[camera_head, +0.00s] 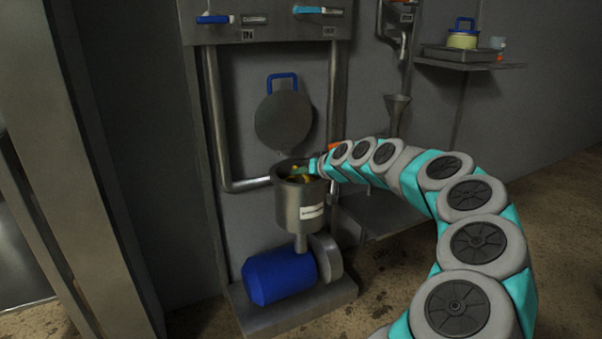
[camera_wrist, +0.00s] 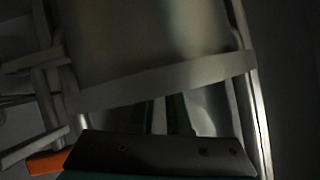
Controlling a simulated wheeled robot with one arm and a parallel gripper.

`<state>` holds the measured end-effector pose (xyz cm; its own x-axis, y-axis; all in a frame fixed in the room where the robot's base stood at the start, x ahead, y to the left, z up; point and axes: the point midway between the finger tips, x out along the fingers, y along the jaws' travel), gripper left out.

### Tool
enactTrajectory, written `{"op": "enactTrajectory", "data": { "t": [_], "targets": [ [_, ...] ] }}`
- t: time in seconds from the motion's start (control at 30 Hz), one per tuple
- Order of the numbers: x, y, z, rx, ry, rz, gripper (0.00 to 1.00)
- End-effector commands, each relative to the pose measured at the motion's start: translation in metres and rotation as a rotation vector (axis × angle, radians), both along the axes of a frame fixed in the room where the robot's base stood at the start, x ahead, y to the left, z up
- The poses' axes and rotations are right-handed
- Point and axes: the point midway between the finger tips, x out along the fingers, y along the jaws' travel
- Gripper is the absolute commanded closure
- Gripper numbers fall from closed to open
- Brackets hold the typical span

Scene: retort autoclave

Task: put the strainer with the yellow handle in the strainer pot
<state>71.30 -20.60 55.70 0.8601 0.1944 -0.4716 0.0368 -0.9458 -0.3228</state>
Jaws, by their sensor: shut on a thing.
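The strainer pot (camera_head: 298,208) is a grey metal cylinder with a white label, open at the top, standing above a blue motor. My gripper (camera_head: 306,172) reaches in from the right at the pot's mouth. The wrist view is dark and shows grey metal surfaces close up.
A round lid with a blue handle (camera_head: 283,117) stands upright behind the pot. Vertical pipes (camera_head: 216,115) flank it, under a panel with blue valve levers (camera_head: 214,19). The blue motor (camera_head: 279,277) sits below. A funnel (camera_head: 397,108) hangs nearby.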

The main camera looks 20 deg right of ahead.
Motion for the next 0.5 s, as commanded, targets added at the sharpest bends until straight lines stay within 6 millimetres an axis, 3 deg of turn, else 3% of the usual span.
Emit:
{"op": "enactTrajectory", "data": {
  "t": [0.37,0.4,0.5],
  "targets": [
    [0.0000,-0.0002,-0.0082,0.000,0.000,0.000,1.00],
    [-0.0001,0.0000,-0.0082,0.000,0.000,0.000,0.83],
    [-0.0001,-0.0001,-0.0081,0.000,0.000,0.000,0.72]
  ]
}}
